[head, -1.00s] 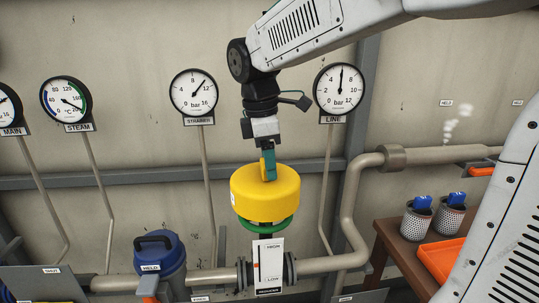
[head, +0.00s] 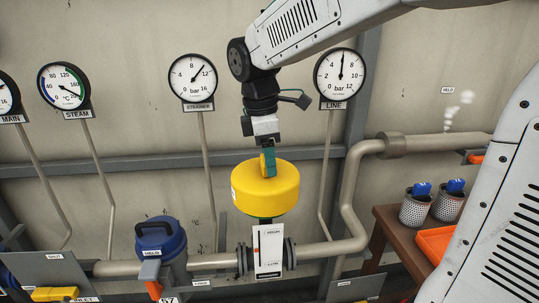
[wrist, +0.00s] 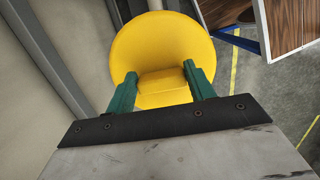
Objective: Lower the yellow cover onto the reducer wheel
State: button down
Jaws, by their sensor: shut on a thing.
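The yellow cover (head: 264,190) is a round, drum-like cap, held upright over the reducer wheel's place. My gripper (head: 268,161) is shut on the raised grip on top of the cover. In the wrist view my green fingers (wrist: 160,84) stand on either side of that grip, and the yellow cover (wrist: 163,45) fills the space beyond them.
A white reducer indicator plate (head: 269,250) stands just below the cover, on the pipe. A blue strainer housing (head: 160,245) is to the left. A pipe (head: 352,200) rises at the right. A brown table (head: 393,222) holds two perforated cups (head: 415,210).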

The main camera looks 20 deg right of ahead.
jog(key=shift+f, duration=1.25)
jog(key=shift+c, duration=2.3)
grip_release()
jog(key=shift+r, duration=0.15)
jog(key=shift+r, duration=4.4)
